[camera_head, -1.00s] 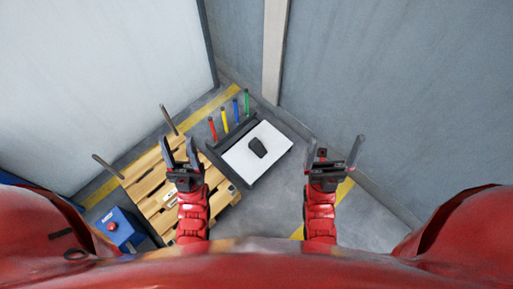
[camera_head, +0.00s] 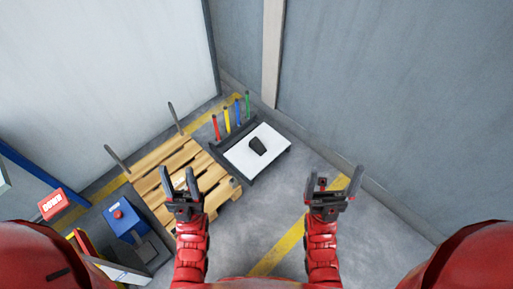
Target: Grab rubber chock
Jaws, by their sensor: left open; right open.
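A small black rubber chock (camera_head: 258,147) lies on the white top of a low stand (camera_head: 275,152), ahead of me and between my two arms. My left gripper (camera_head: 179,180) is open and empty, in front of the wooden pallet in the picture and left of the stand. My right gripper (camera_head: 333,182) is open and empty over the grey floor, to the right of and nearer than the stand. Neither gripper touches the chock.
A wooden pallet (camera_head: 150,187) with upright metal posts lies left of the stand. Several coloured upright sticks (camera_head: 227,120) line the stand's back left edge. A blue box with a red button (camera_head: 122,222) is at lower left. Grey walls (camera_head: 390,90) close the corner behind.

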